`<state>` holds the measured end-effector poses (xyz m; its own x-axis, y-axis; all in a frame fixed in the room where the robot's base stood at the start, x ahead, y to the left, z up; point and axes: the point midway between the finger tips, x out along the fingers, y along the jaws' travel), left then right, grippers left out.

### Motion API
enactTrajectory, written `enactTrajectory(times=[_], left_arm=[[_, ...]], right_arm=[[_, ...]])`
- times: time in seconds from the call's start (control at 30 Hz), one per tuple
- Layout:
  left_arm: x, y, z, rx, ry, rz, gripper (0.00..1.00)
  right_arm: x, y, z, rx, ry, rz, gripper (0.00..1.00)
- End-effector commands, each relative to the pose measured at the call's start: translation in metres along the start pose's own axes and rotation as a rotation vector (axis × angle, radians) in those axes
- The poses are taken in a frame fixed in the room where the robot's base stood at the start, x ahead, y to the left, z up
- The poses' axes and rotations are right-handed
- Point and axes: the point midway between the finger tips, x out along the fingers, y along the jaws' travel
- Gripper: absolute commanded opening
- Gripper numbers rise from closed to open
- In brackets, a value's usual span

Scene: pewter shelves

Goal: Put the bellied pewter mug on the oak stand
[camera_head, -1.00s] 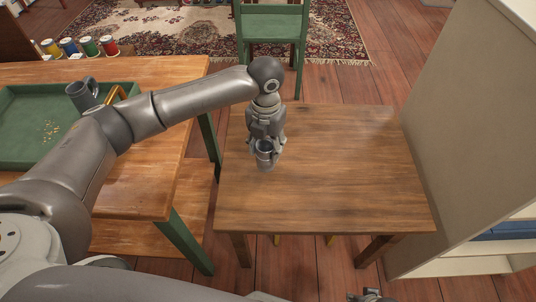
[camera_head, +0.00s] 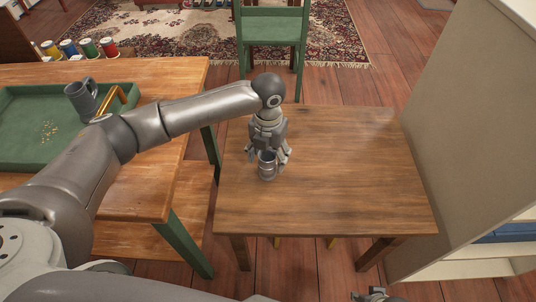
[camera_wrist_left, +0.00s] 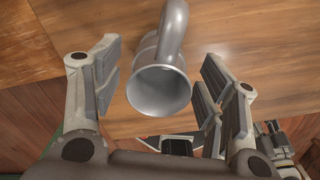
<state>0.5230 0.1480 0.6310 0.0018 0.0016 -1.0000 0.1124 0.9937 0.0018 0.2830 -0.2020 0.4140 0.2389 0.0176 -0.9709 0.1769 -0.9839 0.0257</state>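The pewter mug (camera_head: 267,167) is on the oak stand (camera_head: 350,170), near its left side, and looks upright. In the left wrist view the mug (camera_wrist_left: 160,88) shows a flared mouth and a curved handle at the top. My left gripper (camera_head: 268,158) is around the mug, with its fingers spread. In the wrist view there is a gap between the mug and each finger of the gripper (camera_wrist_left: 160,85). Only a bit of my right gripper (camera_head: 372,294) shows at the bottom edge; its fingers are not clear.
A green tray (camera_head: 22,158) on the wooden table at left holds another grey mug (camera_head: 82,98), a brass-coloured object (camera_head: 118,98) and small yellow bits. A green chair (camera_head: 271,28) is behind the stand. A pale shelf unit (camera_head: 465,130) stands at right. Most of the stand top is clear.

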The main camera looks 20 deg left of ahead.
Motion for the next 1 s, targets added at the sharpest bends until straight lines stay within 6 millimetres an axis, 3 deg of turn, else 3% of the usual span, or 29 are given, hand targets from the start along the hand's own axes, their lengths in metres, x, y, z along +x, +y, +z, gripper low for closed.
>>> enactTrajectory(times=[0.37, 0.43, 1.0], left_arm=[[-0.004, 0.000, 0.001, 0.000, -0.002, 0.001, 0.68], [-0.012, 0.001, 0.001, 0.000, -0.002, 0.001, 0.68], [-0.109, 0.000, 0.001, 0.000, -0.002, 0.001, 0.68]], right_arm=[[-0.001, 0.000, -0.001, 0.000, 0.002, -0.001, 0.36], [-0.004, 0.000, -0.004, 0.000, 0.010, -0.001, 0.36], [0.060, -0.004, 0.039, -0.007, -0.037, -0.006, 0.36]])
